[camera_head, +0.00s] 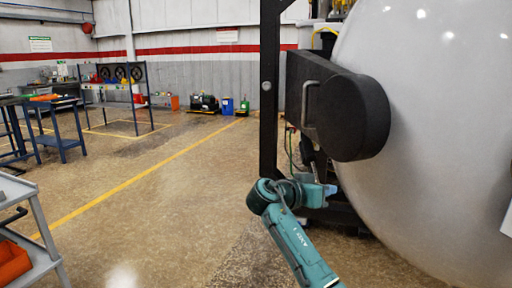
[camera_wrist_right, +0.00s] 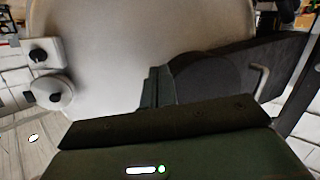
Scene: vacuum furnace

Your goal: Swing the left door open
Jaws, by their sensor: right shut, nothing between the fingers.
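A large white domed door (camera_head: 430,120) of the furnace fills the right side of the head view. A thick black hinge arm with a rounded end (camera_head: 350,115) lies against its left side, with a grey bar handle (camera_head: 308,105) on it. My right gripper (camera_head: 328,189) is below the black arm, close to the lower left of the dome; I cannot tell whether it touches. In the right wrist view its shut, empty fingers (camera_wrist_right: 153,88) stand in front of the white dome (camera_wrist_right: 130,50), with the handle (camera_wrist_right: 262,82) off to the right. My left gripper is out of view.
A black upright post (camera_head: 268,90) stands left of the hinge arm. A grey cart with an orange bin (camera_head: 12,262) is at the lower left. Blue tables (camera_head: 60,130) and a fan rack (camera_head: 120,85) stand farther back. The floor between is clear.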

